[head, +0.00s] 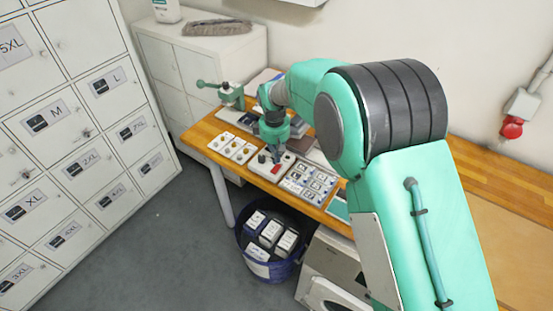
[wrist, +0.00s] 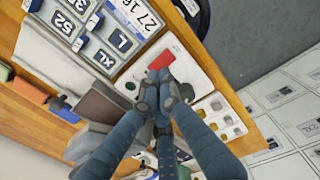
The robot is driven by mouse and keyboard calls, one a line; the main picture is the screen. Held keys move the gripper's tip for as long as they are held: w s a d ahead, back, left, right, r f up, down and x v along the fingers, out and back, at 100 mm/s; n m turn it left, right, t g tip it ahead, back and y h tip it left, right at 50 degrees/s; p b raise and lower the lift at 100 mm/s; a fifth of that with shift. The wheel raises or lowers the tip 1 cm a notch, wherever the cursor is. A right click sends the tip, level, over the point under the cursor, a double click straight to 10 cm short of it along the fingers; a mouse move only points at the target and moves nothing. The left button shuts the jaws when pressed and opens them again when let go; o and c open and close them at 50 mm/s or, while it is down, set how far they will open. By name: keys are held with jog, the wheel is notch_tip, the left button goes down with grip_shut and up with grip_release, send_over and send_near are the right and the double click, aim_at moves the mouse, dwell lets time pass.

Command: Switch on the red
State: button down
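The red switch (head: 276,170) sits on a white panel (head: 257,168) near the front edge of the wooden table. In the wrist view the red switch (wrist: 161,60) shows just beyond my fingertips, on the white panel (wrist: 185,65). A small green button (wrist: 130,86) is also on that panel. My gripper (head: 277,157) points down over the panel, close to the red switch. In the wrist view my gripper (wrist: 160,84) has its fingertips together, with nothing seen between them. They partly cover the panel; I cannot tell whether they touch it. The switch's position is unclear.
A tray of size tags (head: 308,184) lies right of the panel, and cards with small round pieces (head: 233,149) lie left. A green clamp-like device (head: 229,93) stands behind. A blue bin (head: 270,247) with boxes stands on the floor below. Lockers (head: 75,130) line the left.

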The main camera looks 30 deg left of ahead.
aim_at(275, 166)
notch_tip(275, 166, up, 11)
jog(key=s+p, duration=0.1)
jog(key=shift+s, duration=0.3)
jog(key=shift+f+n, duration=0.1)
jog(key=shift+n, duration=0.2)
jog(key=n, duration=1.1)
jog(key=n+t+p, duration=0.1)
jog(key=n, duration=0.5)
jog(key=shift+w+a, duration=0.1)
jog(key=shift+a, duration=0.3)
jog(key=f, duration=0.4)
jog(key=w+f+b, duration=0.1)
jog(key=f, duration=0.4)
jog(key=w+f, duration=0.1)
jog(key=f, duration=0.3)
jog(key=shift+f, duration=0.4)
jog(key=shift+w, duration=0.1)
